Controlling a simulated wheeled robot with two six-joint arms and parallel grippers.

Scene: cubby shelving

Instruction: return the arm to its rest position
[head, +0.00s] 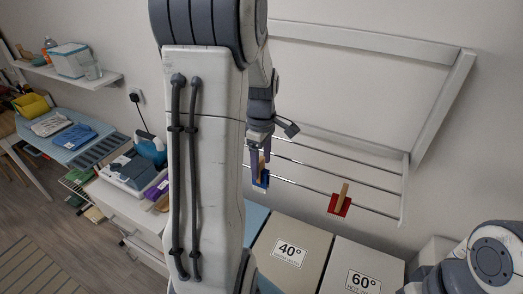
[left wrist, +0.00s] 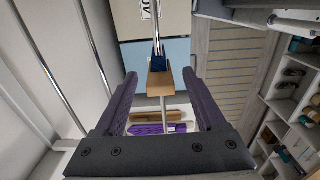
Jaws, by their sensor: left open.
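My left arm (head: 205,160) fills the middle of the head view, reaching toward the wall drying rack (head: 300,163). My left gripper (head: 260,168) is open at one of the rack's rods. In the left wrist view its two purple fingers (left wrist: 160,77) stand apart on either side of a wooden clothespin (left wrist: 159,84), with a gap on each side. The clothespin sits on the rod over a small blue cloth (left wrist: 158,62). The blue cloth also shows in the head view (head: 264,181). My right arm (head: 490,262) shows at the lower right; its gripper is out of view.
A red cloth (head: 335,207) with a wooden clothespin (head: 344,192) hangs on the rack to the right. Bins labelled 40° (head: 290,252) and 60° (head: 364,281) stand below. A cluttered counter and a wall shelf (head: 85,80) are at the left.

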